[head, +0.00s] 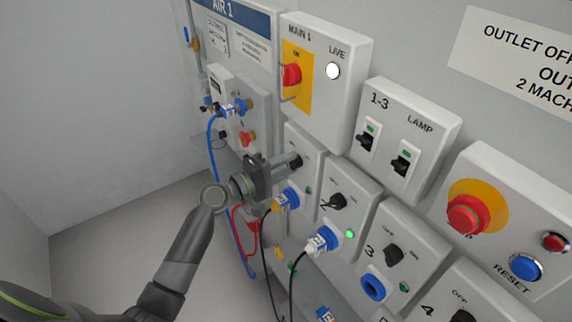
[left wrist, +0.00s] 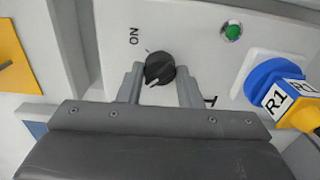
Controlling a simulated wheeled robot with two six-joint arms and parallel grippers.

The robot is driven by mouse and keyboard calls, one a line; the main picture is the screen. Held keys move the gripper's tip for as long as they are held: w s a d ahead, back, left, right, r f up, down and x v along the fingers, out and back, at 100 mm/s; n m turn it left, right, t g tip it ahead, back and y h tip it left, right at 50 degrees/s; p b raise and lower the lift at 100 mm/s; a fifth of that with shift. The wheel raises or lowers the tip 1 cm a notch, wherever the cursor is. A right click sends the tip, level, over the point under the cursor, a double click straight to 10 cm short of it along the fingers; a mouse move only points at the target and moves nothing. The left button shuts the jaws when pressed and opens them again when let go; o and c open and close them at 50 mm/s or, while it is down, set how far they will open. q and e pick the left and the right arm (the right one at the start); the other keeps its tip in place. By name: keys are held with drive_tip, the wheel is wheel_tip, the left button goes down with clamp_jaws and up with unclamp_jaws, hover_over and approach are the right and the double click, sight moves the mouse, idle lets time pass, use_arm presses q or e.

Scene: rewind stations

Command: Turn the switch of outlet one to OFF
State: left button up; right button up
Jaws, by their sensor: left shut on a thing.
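The black switch knob (left wrist: 160,68) of outlet one sits on a light grey box (head: 303,138) in the head view. My left gripper (head: 293,163) reaches it from the left. In the left wrist view my left gripper (left wrist: 160,88) has one finger on each side of the knob and is shut on it. The knob's white mark is turned away from the ON label (left wrist: 135,35). The label on the other side is mostly hidden by a finger. The green lamp (left wrist: 232,32) on this box looks dark. My right gripper is not in view.
Below the knob, a yellow plug marked R1 (left wrist: 302,104) sits in a blue socket (left wrist: 270,78). Outlet two's box (head: 350,183) is close to the right, its lamp lit green. The MAIN 1 box (head: 340,105) is above. Cables hang below.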

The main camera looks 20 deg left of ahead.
use_arm(q)
drive_tip(key=o, duration=1)
drive_tip(key=shift+b+v, duration=3.45)
drive_tip(key=shift+v, duration=5.3)
drive_tip(key=shift+f, duration=0.1)
